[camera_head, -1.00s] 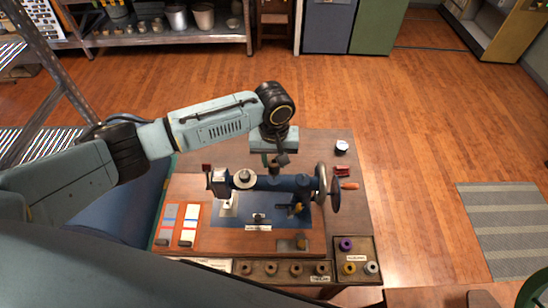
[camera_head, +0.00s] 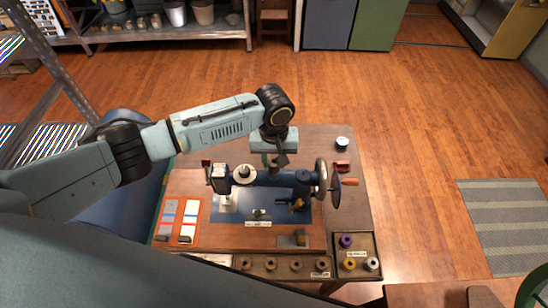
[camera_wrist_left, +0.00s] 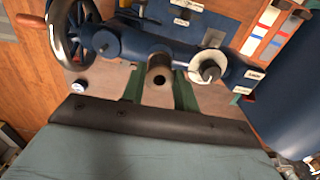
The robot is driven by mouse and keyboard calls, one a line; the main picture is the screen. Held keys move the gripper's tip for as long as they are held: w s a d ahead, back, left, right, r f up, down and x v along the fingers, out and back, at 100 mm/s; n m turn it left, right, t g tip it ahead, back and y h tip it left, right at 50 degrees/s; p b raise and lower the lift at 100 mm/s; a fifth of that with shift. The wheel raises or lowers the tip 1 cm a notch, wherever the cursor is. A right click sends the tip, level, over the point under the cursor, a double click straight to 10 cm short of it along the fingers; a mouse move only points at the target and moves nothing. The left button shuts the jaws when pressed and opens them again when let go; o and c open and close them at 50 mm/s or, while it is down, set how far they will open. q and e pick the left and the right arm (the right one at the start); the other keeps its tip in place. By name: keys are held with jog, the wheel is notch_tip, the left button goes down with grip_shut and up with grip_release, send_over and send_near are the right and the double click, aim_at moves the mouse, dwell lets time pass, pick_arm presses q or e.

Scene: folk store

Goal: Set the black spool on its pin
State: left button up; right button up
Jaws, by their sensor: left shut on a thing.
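My left gripper (camera_head: 275,160) hangs above and just behind the blue sewing machine (camera_head: 275,180). The spool is hard to make out in the head view. The spool appears close to the machine's arm (camera_wrist_left: 140,45); I cannot tell whether they touch. A pale disc-shaped part with a darker centre (camera_head: 243,173) sits on top of the machine at the left. The spool's pin is not clearly visible. My right gripper is out of view.
The handwheel (camera_head: 335,183) and an orange handle (camera_head: 350,181) stand right of the gripper. A small round white item (camera_head: 342,142) lies at the table's back right. Wooden trays (camera_head: 330,268) along the front hold several spools. The table behind the machine is mostly clear.

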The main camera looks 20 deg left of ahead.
pick_arm(q)
jog(key=shift+f, duration=0.45)
jog(key=shift+f, duration=0.3)
jog(key=o, duration=0.8)
notch_tip(320, 180, up, 13)
jog(key=shift+r, duration=0.2)
